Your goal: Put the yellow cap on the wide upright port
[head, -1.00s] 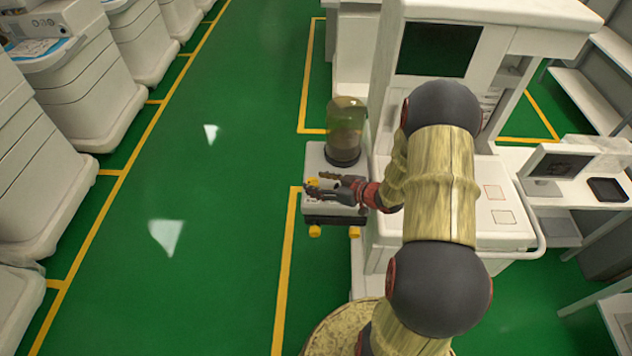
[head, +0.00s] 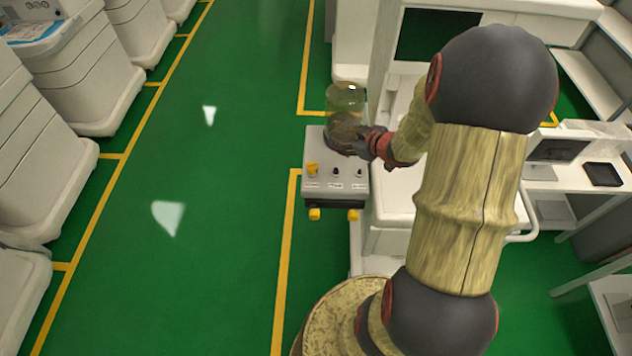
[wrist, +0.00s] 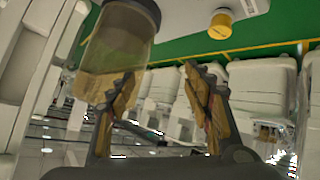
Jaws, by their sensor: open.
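The yellow cap (head: 312,168) sits upright on the left port on top of the small grey box, with its wide face up. In the wrist view the yellow cap (wrist: 219,24) is at the top, apart from my fingers, with a grey ring at its base. The port under it is mostly hidden. My gripper (head: 343,138) is behind the cap, by the clear canister. The wrist view shows my gripper (wrist: 158,75) open, with nothing between its fingers. The left finger overlaps the canister there; I cannot tell whether they touch.
The clear canister (head: 345,99) stands at the back of the grey box (head: 336,197). Two small dark ports (head: 335,172) are right of the cap. The white cart is to the right; green floor (head: 230,230) is clear to the left.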

